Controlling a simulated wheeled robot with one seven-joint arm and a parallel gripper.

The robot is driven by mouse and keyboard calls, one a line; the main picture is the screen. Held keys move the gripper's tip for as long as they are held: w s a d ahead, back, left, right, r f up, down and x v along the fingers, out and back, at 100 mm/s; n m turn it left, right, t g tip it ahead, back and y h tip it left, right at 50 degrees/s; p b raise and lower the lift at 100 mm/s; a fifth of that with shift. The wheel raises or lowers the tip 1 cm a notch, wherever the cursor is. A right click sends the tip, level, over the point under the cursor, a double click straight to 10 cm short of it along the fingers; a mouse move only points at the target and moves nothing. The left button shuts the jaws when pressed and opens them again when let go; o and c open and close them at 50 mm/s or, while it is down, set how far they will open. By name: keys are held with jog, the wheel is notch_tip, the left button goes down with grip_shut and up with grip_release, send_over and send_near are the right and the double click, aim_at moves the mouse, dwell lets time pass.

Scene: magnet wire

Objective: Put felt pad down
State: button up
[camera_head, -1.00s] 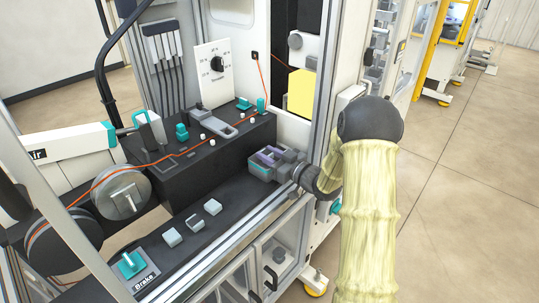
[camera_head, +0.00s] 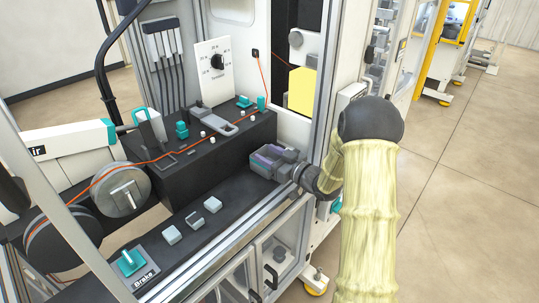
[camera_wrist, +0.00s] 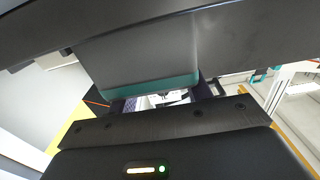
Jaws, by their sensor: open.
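I cannot say for sure which thing is the felt pad. A piece with a teal handle (camera_head: 140,113) stands at the left end of the black block, with a dark grey face (camera_head: 153,131) below the handle, close to the orange wire (camera_head: 165,153). My gripper (camera_head: 270,160) is open, well to the right of that piece, at the right end of the lower black shelf, by a grey box-like shape with purple in it. Its fingertips are hard to make out. In the wrist view a grey body with a teal edge (camera_wrist: 150,85) fills the middle and hides much behind it.
Spools (camera_head: 122,192) stand at the left. Several small grey blocks (camera_head: 172,235) and a teal brake switch (camera_head: 131,262) lie on the lower shelf (camera_head: 235,195). A silver frame rail (camera_head: 250,228) runs along the front, and a post (camera_head: 333,80) stands beside my arm.

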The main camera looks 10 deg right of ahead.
jog(key=shift+r+p, duration=0.3)
jog(key=shift+s+d, duration=0.1)
jog(key=shift+d, duration=0.15)
jog(key=b+v, duration=0.2)
jog(key=v, duration=0.9)
jog(key=shift+s+r, duration=0.15)
jog(key=shift+s, duration=0.1)
jog(key=s+a+f+m+g+h, duration=0.2)
jog(key=s+g+h, duration=0.3)
jog(key=s, duration=0.5)
jog(key=s+a+f+m+g+h, duration=0.3)
jog(key=s+g, duration=0.4)
jog(key=s, duration=0.3)
jog(key=a+m+h, duration=0.1)
jog(key=m+h, duration=0.1)
jog(key=shift+a+h, duration=0.3)
jog(key=shift+a, duration=0.1)
